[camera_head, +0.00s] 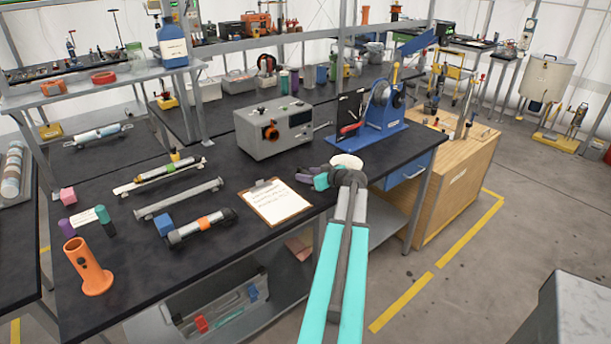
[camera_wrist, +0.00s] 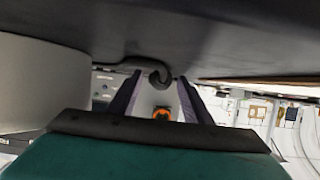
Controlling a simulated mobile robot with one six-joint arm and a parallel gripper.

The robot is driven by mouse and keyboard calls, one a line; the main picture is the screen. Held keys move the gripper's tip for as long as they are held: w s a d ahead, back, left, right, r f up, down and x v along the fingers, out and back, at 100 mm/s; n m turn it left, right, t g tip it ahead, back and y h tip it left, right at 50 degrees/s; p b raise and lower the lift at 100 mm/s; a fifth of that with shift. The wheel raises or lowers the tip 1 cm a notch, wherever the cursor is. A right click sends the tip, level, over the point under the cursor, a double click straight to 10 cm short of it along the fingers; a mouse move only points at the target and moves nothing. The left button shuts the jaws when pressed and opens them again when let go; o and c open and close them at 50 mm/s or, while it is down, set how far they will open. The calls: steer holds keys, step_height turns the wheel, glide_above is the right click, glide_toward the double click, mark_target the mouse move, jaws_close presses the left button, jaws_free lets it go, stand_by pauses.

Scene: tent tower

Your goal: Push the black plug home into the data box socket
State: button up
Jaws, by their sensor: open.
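The data box appears to be the grey metal box (camera_head: 277,130) on the dark bench. Its front carries an orange part with a black middle (camera_head: 270,133). This orange part also shows in the wrist view (camera_wrist: 161,114), beyond and between my fingers. I cannot tell whether the black middle is the plug or the bare socket. A dark curved piece (camera_wrist: 152,71), perhaps a cable or part of the plug, shows near the fingers in the wrist view; I cannot tell whether it touches them. My gripper (camera_head: 303,172) is open, low over the bench, in front of the box and to its right.
A clipboard (camera_head: 275,202) lies left of my gripper. A blue machine (camera_head: 378,112) stands behind it to the right. Tube assemblies (camera_head: 200,227) and an orange holder (camera_head: 88,267) occupy the left of the bench. Bare bench shows between the clipboard and the box.

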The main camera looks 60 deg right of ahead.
mark_target(308, 173)
jaws_close()
steer(key=shift+r, duration=0.2)
steer(key=shift+r+b, duration=1.2)
steer(key=shift+r, duration=3.6)
steer(key=shift+w+a+r, duration=0.1)
